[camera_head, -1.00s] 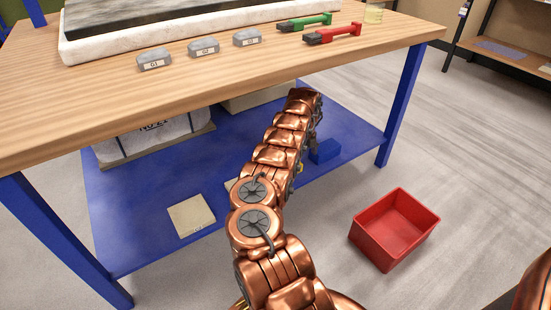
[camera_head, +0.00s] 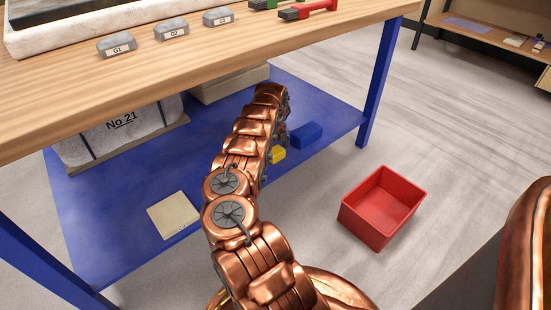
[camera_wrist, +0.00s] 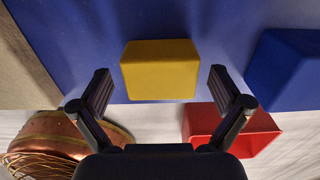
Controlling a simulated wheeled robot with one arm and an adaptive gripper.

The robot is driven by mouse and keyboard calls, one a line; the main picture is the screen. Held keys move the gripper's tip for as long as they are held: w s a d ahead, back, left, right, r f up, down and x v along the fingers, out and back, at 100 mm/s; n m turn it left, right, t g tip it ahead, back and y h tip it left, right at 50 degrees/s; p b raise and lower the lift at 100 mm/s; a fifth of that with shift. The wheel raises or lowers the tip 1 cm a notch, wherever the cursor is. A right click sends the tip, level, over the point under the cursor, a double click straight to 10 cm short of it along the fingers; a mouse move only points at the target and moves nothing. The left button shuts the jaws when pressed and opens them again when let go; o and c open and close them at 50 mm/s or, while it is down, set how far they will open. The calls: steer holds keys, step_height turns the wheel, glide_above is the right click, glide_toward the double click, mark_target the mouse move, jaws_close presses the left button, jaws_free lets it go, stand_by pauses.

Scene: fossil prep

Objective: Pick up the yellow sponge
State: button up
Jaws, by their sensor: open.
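The yellow sponge (camera_wrist: 159,70) lies on the blue lower shelf (camera_wrist: 75,35) of the workbench. In the wrist view it sits near the shelf's front edge, ahead of and between the two fingers. My gripper (camera_wrist: 160,88) is open and empty, with one finger to each side of the sponge's width. I cannot tell how far the sponge is from the fingertips. In the head view the sponge (camera_head: 278,155) shows partly behind my arm, and my gripper there is mostly hidden by the arm.
A blue block (camera_head: 306,135) lies right of the sponge. A red bin (camera_head: 383,207) stands on the floor. A beige slab (camera_head: 173,214) lies on the shelf's left part. The wooden tabletop (camera_head: 190,65) overhangs the shelf. A blue leg (camera_head: 378,85) stands at the right.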

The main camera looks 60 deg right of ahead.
steer(key=shift+f, duration=0.6)
steer(key=shift+c, duration=0.2)
steer(key=c, duration=0.8)
steer(key=shift+r, duration=0.1)
steer(key=shift+c, duration=0.2)
